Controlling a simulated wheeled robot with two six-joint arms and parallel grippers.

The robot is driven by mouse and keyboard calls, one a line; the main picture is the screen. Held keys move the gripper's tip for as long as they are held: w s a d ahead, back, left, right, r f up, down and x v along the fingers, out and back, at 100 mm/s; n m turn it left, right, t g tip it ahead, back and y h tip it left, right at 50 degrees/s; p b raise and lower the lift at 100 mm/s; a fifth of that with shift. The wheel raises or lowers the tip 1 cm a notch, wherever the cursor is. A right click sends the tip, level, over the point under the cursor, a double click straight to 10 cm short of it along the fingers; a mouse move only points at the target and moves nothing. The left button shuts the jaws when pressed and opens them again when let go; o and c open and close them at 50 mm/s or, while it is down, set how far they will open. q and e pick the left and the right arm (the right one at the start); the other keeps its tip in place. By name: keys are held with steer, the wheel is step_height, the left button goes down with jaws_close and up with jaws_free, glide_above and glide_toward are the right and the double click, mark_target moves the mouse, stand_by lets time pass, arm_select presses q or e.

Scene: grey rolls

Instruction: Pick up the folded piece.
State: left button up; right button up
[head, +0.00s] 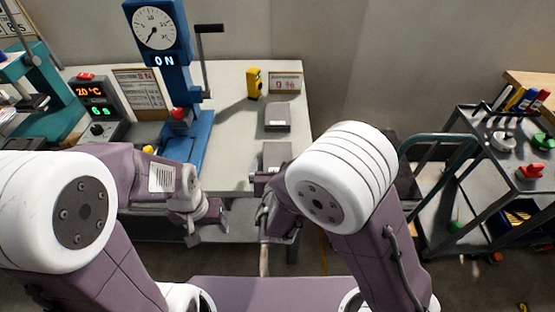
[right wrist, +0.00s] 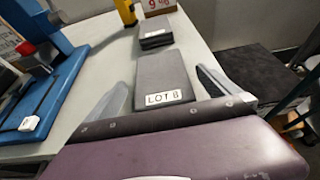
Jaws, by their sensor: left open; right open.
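Two grey pieces lie on the table. The nearer flat piece, labelled LOT B (right wrist: 165,78), shows in the head view (head: 277,153) just beyond my right gripper. The farther grey piece (head: 277,117) has layered edges and looks folded or stacked; it also shows in the right wrist view (right wrist: 155,32). My right gripper (right wrist: 162,90) is open, its fingers on either side of the LOT B piece in that view; I cannot tell whether they touch it. My left gripper (head: 208,218) is open and empty near the table's front edge, its jaws partly hidden.
A blue press with a dial (head: 155,28) and blue base stands left of the pieces. A yellow device (head: 254,83) and a 9 % sign (head: 285,83) stand behind them. A dark cart (head: 480,190) is at the right. The table between press and pieces is clear.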

mark_target(278, 157)
steer(key=x, duration=0.5)
steer(key=shift+s, duration=0.1)
steer(key=c, duration=1.5)
step_height(278, 157, up, 9)
steer(key=shift+r+p, duration=0.15)
steer(key=shift+p, duration=1.1)
steer(key=shift+r, duration=0.4)
